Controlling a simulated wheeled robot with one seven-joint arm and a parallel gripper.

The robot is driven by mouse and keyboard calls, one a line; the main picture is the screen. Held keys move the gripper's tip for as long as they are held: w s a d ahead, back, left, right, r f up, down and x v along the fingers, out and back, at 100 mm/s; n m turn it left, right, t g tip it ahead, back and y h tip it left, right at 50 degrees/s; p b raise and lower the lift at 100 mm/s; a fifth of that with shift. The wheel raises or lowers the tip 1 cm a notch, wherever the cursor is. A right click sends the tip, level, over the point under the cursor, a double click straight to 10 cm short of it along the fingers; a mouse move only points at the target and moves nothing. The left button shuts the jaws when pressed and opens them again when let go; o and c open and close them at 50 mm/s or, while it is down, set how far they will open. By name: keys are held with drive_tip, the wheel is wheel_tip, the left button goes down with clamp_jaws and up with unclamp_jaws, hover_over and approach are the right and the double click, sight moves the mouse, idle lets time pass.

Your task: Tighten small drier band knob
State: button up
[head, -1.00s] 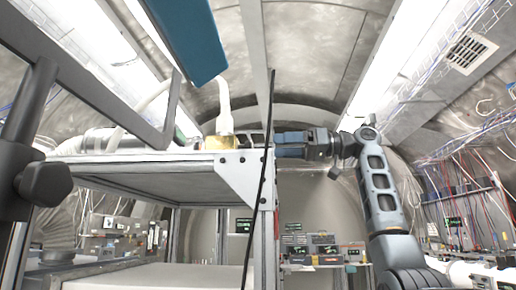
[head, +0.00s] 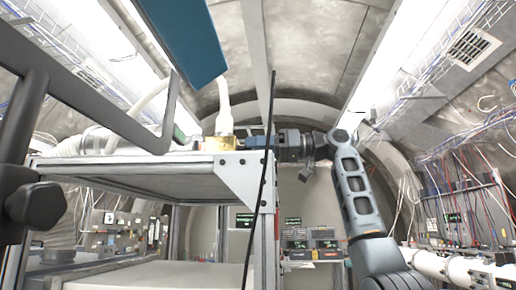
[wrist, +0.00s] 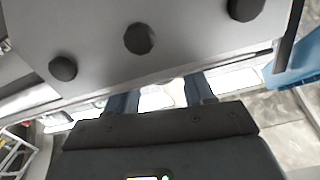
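My gripper (head: 250,142) reaches in from the right at the top corner of a grey metal rack, just right of a brass-coloured fitting (head: 217,143) with a white hose rising from it. In the wrist view its two blue fingers (wrist: 160,97) stand apart, partly hidden behind the dark gripper body, with nothing visible held between them. A pale ribbed cylinder or hose (head: 88,143), possibly the drier, lies on the rack top at left. I cannot make out a small band knob on it; my fingertips are partly hidden in the head view.
The rack's corner plate (head: 243,178), with dark bolts, is close to my gripper; a grey plate with dark round bolts (wrist: 138,38) fills the upper wrist view. A blue panel (head: 182,38) hangs above. A black frame with a knob (head: 36,206) is near at left.

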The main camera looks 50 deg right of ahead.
drive_tip(key=c, duration=0.7)
drive_tip(key=shift+m, duration=0.8)
drive_tip(key=shift+c, duration=0.2)
drive_tip(key=o, duration=1.1)
drive_tip(key=shift+c, duration=0.2)
drive_tip(key=shift+d, duration=0.1)
drive_tip(key=b+v, duration=0.2)
drive_tip(key=v, duration=0.5)
drive_tip(key=shift+s+d, duration=0.2)
drive_tip(key=shift+s, duration=0.1)
